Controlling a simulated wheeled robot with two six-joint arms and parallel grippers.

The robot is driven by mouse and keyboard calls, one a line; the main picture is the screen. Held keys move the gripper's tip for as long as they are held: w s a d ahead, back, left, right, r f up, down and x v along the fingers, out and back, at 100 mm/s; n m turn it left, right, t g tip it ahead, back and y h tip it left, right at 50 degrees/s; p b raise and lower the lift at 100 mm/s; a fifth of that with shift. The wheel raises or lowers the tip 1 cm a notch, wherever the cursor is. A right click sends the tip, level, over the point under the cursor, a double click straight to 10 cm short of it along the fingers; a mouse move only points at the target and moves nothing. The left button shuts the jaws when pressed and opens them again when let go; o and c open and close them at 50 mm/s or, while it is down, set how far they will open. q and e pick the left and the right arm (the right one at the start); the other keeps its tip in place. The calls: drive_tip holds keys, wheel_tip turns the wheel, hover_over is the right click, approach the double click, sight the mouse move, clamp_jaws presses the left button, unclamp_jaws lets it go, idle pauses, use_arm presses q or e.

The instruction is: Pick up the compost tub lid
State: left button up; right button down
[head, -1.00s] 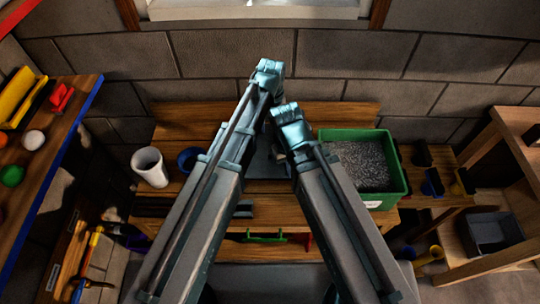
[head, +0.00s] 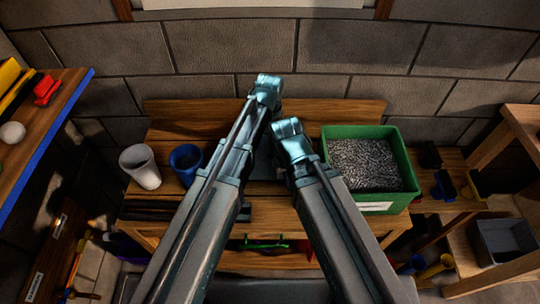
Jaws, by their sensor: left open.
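I cannot make out a lid for certain in the head view. A green open tub (head: 411,185) full of grey granules, with a white label on its front, stands on the wooden bench right of my arms. No lid lies on it. My two arms reach up the middle and hide part of the bench. A small dark part, seemingly my left gripper (head: 245,213), shows between the arms over the bench; it is open and apart from the tub. My right gripper is hidden behind my right arm.
A white cup (head: 140,167) and a blue cup (head: 186,163) stand on the wooden bench (head: 180,130) left of my arms. A blue-edged shelf (head: 55,130) is at left. A grey bin (head: 503,241) sits at lower right. A block wall closes the back.

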use_arm(q)
drive_tip(key=shift+f, duration=0.5)
use_arm(e)
drive_tip(key=shift+f, duration=0.5)
use_arm(q)
drive_tip(key=shift+r, duration=0.1)
use_arm(e)
drive_tip(key=shift+r, duration=0.1)
use_arm(q)
drive_tip(key=shift+c, duration=0.2)
clamp_jaws()
drive_tip(key=shift+r, duration=0.1)
use_arm(e)
drive_tip(key=shift+r, duration=0.1)
